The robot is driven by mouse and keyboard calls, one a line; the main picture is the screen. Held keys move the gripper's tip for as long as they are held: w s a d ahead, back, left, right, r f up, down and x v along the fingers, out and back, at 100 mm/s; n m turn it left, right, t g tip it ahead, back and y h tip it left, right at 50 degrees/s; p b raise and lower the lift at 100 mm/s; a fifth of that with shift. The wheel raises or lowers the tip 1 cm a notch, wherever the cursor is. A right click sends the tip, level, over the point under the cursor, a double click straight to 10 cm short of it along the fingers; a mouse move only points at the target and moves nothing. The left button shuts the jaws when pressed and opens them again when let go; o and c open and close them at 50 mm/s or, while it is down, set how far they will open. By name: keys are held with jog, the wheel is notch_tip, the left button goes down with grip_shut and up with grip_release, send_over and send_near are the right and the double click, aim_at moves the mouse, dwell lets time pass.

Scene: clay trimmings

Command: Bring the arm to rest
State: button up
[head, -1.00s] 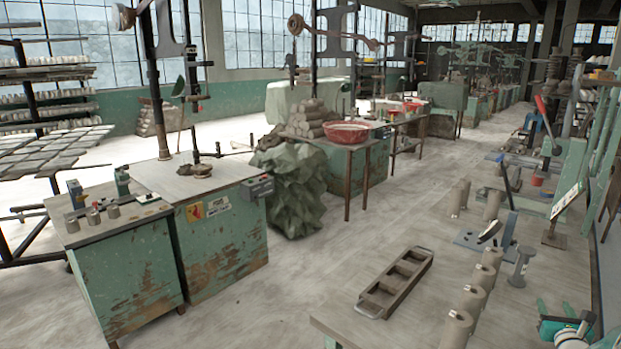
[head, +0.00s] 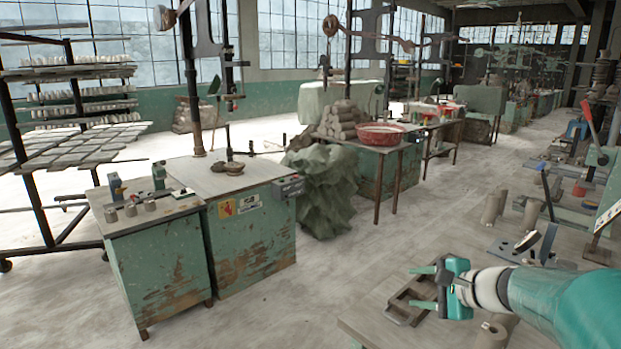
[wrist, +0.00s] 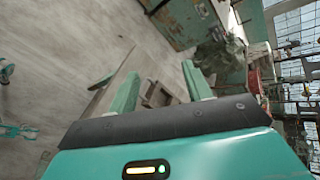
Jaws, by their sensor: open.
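My gripper (head: 424,288) is at the lower right of the head view, at the end of my teal and white arm. It is open, with its two green fingers apart and nothing between them. The fingers point left, in front of the dark compartment tray (head: 399,307) on the low table, and partly hide it. I cannot tell the height of the gripper above the tray. In the wrist view both fingers of my gripper (wrist: 162,93) show, and part of the tray (wrist: 160,95) appears between and beyond them.
A red basin (head: 381,134) sits farther back. The concrete floor (head: 320,275) between cabinet and table is clear.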

jog(key=s+a+n+g, duration=0.3)
jog(key=s+a+n, duration=0.2)
jog(key=s+a, duration=0.2)
jog(key=s+a+n+h, duration=0.2)
jog(key=s+n+h, duration=0.5)
jog(key=s, duration=0.9)
jog(key=n, duration=0.3)
jog(key=shift+s+a+g, duration=0.15)
jog(key=shift+s+g, duration=0.15)
jog(key=shift+g, duration=0.1)
